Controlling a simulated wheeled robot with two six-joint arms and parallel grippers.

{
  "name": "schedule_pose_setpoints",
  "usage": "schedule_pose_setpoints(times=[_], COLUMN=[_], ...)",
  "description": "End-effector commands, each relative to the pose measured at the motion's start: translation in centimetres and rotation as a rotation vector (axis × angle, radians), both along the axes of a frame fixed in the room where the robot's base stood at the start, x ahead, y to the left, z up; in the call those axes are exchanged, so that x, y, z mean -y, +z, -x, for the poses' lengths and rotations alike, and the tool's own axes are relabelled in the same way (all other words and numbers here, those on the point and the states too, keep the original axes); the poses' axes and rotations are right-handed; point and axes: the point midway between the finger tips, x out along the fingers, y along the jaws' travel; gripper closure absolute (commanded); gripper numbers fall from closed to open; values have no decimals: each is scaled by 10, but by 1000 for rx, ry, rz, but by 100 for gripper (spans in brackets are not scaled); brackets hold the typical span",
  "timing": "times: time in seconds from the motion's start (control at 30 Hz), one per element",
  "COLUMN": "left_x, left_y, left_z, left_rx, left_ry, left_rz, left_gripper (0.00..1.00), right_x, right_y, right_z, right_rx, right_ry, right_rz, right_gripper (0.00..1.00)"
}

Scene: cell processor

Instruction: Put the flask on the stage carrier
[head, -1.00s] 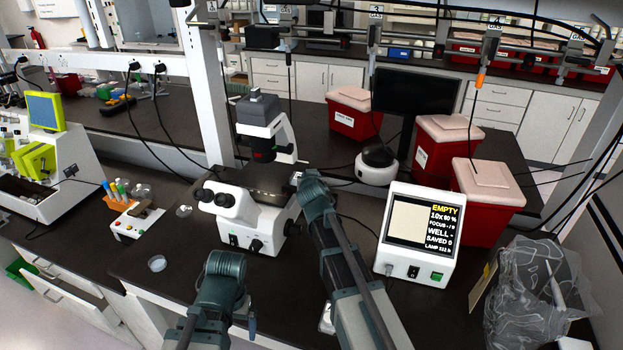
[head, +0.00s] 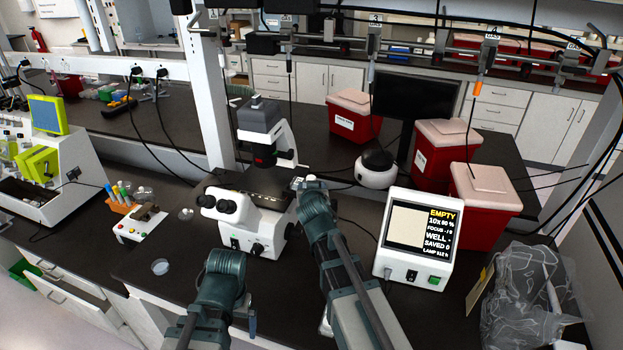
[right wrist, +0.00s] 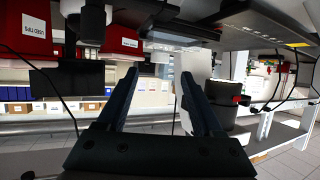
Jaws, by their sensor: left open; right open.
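The microscope (head: 240,219) stands mid-bench with its dark stage (head: 268,182); I cannot make out a stage carrier on it. I cannot identify a flask; a small clear round dish (head: 160,267) lies on the bench left of the microscope. My left gripper (head: 251,325) is low in the head view, mostly hidden behind its own arm, in front of the microscope. My right gripper (head: 299,183) is at the right edge of the stage, small and partly hidden by its arm. In the right wrist view my right gripper (right wrist: 155,78) is open, with nothing between its fingers.
The display unit (head: 417,238) reads EMPTY and stands right of my right arm. Red bins (head: 484,210) and a dark monitor (head: 414,100) are behind. A tube rack (head: 122,202) is left. A clear bag-lined bin (head: 530,300) is right. Bench left of the microscope is mostly clear.

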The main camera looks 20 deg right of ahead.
Motion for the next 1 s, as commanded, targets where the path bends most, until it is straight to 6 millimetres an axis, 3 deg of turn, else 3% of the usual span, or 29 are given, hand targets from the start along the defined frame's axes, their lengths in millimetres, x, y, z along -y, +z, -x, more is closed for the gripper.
schedule_pose_setpoints(times=[0.1, 0.3, 0.73, 0.87, 1.0], left_x=[0, 0, 0, 0, 0], left_y=[12, 19, 20, 20, 20], left_z=[0, 0, 0, 0, 0], left_rx=[0, 0, 0, 0, 0], left_ry=[2, 5, 5, 5, 5], left_rz=[1, 1, 1, 1, 1], left_gripper=[3, 3, 3, 3, 3], right_x=[-5, -10, -14, -29, -65], right_y=[12, 19, 18, -8, -58], right_z=[24, 43, 49, 69, 123], right_rx=[0, 0, -13, -150, -465], right_ry=[1, 1, 0, 0, 50], right_rz=[2, 2, 2, 15, 48], right_gripper=[32, 32, 32, 32, 32])
